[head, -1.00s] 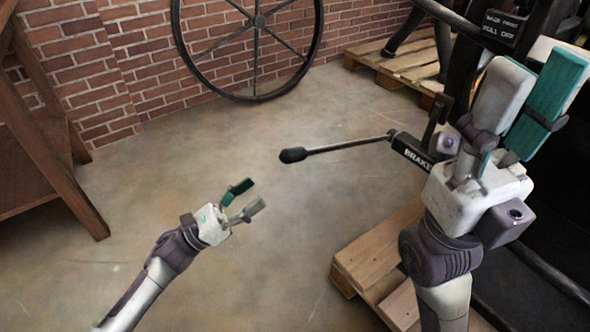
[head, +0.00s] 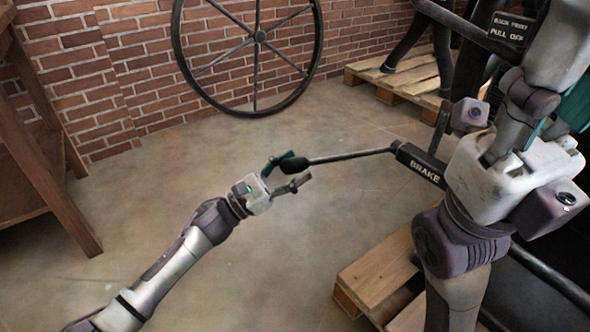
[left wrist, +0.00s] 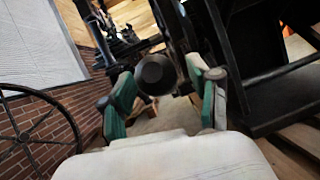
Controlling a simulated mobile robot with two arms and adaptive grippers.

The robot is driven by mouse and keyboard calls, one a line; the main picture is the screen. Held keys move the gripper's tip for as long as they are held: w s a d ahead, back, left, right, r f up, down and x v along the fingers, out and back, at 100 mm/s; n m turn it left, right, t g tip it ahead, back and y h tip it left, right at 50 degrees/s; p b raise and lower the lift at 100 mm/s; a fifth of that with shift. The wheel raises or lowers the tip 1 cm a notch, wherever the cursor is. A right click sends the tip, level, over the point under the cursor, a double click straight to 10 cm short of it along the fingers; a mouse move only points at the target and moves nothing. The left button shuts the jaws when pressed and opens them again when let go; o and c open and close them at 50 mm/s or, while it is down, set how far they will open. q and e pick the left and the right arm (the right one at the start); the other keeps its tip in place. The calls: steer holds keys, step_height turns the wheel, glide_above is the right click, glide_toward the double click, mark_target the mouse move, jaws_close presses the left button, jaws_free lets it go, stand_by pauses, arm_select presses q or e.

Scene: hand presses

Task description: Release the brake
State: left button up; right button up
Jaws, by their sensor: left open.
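The brake lever (head: 345,157) is a thin dark rod with a black knob (head: 294,166) at its left end. Its other end meets a black block marked BRAKE (head: 420,166) at the right. My left gripper (head: 291,173) is open, with its two fingers on either side of the knob. In the left wrist view the knob's round end (left wrist: 156,74) sits between the open green fingers (left wrist: 160,98); I cannot tell whether they touch it. My right arm stands large at the right, in front of part of the press; its fingertips are not clearly shown.
A spoked wheel (head: 258,38) leans by the brick wall at the back. A wooden table (head: 60,190) stands at the left. Wooden pallets lie at the back right (head: 405,80) and lower right (head: 375,270). The floor around my left arm is clear.

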arm_select(q)
steer(key=shift+w+d+r, duration=0.15)
steer(key=shift+d, duration=0.1)
jaws_close()
stand_by(0.3)
